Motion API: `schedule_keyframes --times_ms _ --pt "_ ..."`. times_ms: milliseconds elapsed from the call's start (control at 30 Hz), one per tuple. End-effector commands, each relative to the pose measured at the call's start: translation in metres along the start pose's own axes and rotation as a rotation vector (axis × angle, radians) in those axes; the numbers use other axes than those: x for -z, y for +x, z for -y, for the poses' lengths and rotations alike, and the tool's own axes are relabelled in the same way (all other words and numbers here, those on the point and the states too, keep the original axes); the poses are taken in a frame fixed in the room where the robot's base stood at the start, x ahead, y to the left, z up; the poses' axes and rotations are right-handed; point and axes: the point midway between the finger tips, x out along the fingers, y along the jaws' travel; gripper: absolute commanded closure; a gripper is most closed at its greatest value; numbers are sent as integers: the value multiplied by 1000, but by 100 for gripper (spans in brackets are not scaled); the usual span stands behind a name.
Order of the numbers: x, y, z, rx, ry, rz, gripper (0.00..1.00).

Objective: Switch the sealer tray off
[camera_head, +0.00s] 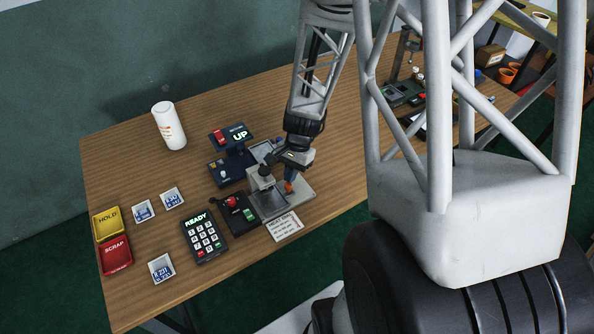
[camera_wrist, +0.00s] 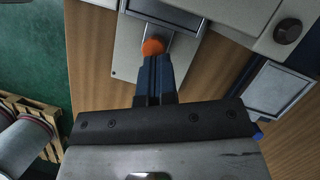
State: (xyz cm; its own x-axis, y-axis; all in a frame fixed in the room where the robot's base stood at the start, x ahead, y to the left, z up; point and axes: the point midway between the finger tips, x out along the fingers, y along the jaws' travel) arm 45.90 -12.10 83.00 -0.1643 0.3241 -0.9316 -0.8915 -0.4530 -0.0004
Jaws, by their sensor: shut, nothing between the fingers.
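A pale grey unit with a recessed metal tray, which looks like the sealer tray (camera_head: 268,203), stands at the table's middle right. It also shows at the top of the wrist view (camera_wrist: 127,56). An orange knob or switch end (camera_wrist: 153,46) sits on it; it also shows in the head view (camera_head: 288,187). My gripper (camera_wrist: 154,57) is shut and empty, its dark blue fingertips right at the orange knob. I cannot tell whether they touch it. The fingers hide the knob's lower part. Which way the switch stands is unclear.
A black box with a red knob (camera_head: 232,202) and a READY keypad (camera_head: 204,236) stand left of the tray. A display reading UP (camera_head: 239,136) is behind. A white cup (camera_head: 169,125), yellow HOLD bin (camera_head: 107,223) and red SCRAP bin (camera_head: 115,255) are further left. A printed card (camera_head: 284,227) lies in front.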

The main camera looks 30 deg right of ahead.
Motion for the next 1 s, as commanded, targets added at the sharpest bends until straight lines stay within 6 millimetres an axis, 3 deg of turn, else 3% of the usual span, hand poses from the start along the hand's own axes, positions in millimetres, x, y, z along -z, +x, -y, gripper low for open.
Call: schedule_keyframes --times_ms 567,1000 --pt "3 0 0 -1 1 1 100" --pt "37 -23 1 2 1 -2 100"
